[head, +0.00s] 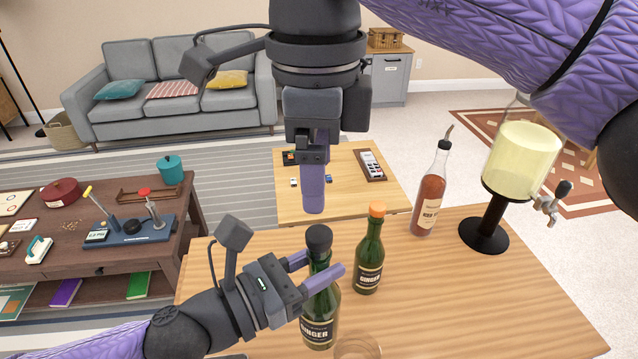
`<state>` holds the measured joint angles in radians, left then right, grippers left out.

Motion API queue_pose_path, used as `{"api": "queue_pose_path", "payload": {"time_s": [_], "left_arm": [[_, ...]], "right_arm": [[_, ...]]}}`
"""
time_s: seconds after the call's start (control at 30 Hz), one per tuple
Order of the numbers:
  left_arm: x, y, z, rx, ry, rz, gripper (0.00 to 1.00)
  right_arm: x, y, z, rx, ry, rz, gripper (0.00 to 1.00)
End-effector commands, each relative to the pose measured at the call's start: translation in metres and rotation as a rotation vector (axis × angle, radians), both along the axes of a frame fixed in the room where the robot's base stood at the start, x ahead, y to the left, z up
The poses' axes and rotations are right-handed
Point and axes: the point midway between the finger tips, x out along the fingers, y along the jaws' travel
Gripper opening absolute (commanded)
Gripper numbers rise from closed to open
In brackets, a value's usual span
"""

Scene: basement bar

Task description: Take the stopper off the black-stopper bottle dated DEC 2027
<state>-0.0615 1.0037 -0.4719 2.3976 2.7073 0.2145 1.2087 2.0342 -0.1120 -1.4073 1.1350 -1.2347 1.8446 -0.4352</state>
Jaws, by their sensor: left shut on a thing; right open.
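A green bottle with a black stopper (319,240) stands upright on the wooden table, its label (318,335) reading GINGER; any date is too small to read. My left gripper (318,275) is shut on this bottle around its neck and shoulder, below the stopper. The stopper sits on the bottle's mouth. My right gripper (313,200) is open and empty, pointing down above and slightly behind the black stopper; its fingers overlap in this view. A second green GINGER bottle with an orange stopper (376,209) stands just to the right.
A bottle of red-brown liquid with a pourer (431,190) and a drink dispenser on a black stand (485,235) stand at the right of the table (450,300). A clear glass (357,347) is at the front edge of view. The table's right front is clear.

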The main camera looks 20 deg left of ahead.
Motion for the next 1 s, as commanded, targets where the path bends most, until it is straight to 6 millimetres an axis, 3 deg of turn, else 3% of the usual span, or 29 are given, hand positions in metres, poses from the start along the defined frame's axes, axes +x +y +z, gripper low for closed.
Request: {"api": "queue_pose_path", "payload": {"time_s": [0.1, 0.3, 0.67, 0.77, 1.0], "left_arm": [[0.000, 0.000, 0.001, -0.001, -0.002, -0.001, 0.00], [0.000, 0.000, 0.001, -0.001, -0.002, -0.001, 0.00], [0.000, 0.000, 0.001, -0.001, -0.002, -0.001, 0.00], [0.000, 0.000, 0.001, -0.001, -0.002, -0.001, 0.00], [0.000, 0.000, 0.001, -0.001, -0.002, -0.001, 0.00]], "right_arm": [[0.000, 0.000, -0.031, 0.001, 0.005, 0.001, 0.84], [0.000, 0.000, -0.068, 0.004, 0.006, -0.001, 0.84], [0.000, 0.000, -0.079, 0.007, 0.004, -0.003, 0.84], [0.000, 0.000, -0.079, 0.007, 0.004, -0.003, 0.67], [0.000, 0.000, -0.079, 0.007, 0.004, -0.003, 0.17]]}}
